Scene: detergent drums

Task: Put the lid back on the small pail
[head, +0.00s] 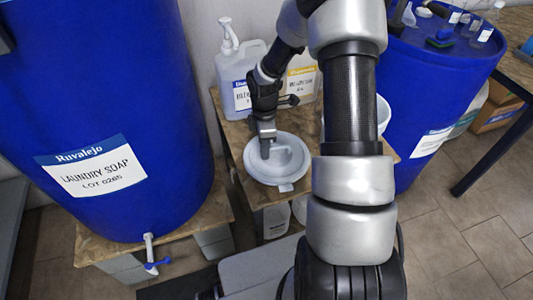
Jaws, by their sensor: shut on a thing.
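The pale grey round lid (291,171) has a raised centre and a small tab at its front rim. My gripper (266,152) points down at the lid's raised middle and is shut on it. The lid lies over the front part of the wooden stand; I cannot tell whether it touches anything below. A white pail (384,112) shows partly on the right of my arm, with most of it hidden behind the arm.
A large blue laundry soap drum (100,100) with a tap stands at left. Another blue drum (435,80) stands at right with bottles on top. A white pump jug (238,75) and a yellow-labelled jug (302,82) stand behind on the wooden stand (236,130).

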